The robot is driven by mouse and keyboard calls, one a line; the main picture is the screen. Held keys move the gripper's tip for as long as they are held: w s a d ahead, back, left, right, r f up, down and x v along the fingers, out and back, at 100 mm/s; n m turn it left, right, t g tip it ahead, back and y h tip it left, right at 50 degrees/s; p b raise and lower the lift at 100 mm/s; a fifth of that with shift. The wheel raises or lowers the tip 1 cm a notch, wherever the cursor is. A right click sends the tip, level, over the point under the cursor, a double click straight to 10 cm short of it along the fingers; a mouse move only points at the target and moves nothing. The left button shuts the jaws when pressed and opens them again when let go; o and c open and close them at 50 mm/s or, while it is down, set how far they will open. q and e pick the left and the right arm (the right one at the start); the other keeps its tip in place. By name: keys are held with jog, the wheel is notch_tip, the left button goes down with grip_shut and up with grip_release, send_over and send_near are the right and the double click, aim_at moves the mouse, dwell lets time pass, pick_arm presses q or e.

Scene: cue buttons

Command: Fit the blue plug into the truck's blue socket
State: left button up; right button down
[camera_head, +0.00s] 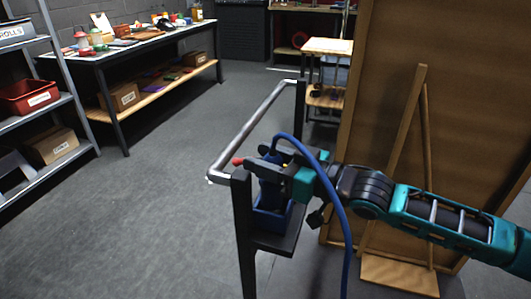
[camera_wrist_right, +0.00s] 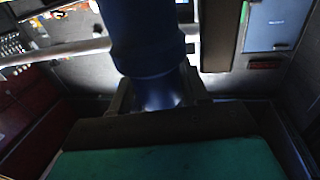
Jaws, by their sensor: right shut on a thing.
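My right gripper (camera_head: 268,168) comes in from the right and is shut on the blue plug (camera_head: 270,192). A blue cable (camera_head: 332,195) loops up from the plug and hangs down in front of the arm. The blue socket (camera_head: 272,222) sits on the truck's dark frame, directly below the plug. The plug looks upright, with its lower end at the socket's top; how deep it sits I cannot tell. The truck (camera_head: 243,225) has a silver handle bar. In the right wrist view the plug (camera_wrist_right: 148,40) stands between the fingers; the socket is hidden there. My left gripper is not in view.
A brown board on an easel-like stand (camera_head: 408,130) is close behind my right arm. A grey shelf (camera_head: 62,100) with bins stands at the left, and a workbench (camera_head: 130,45) at the back left. The floor left of the truck is clear.

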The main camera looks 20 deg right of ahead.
jog(key=shift+f+b, duration=0.6)
jog(key=shift+f, duration=1.1)
jog(key=shift+f, duration=0.65)
jog(key=shift+c, duration=2.4)
grip_release()
jog(key=shift+s, duration=0.1)
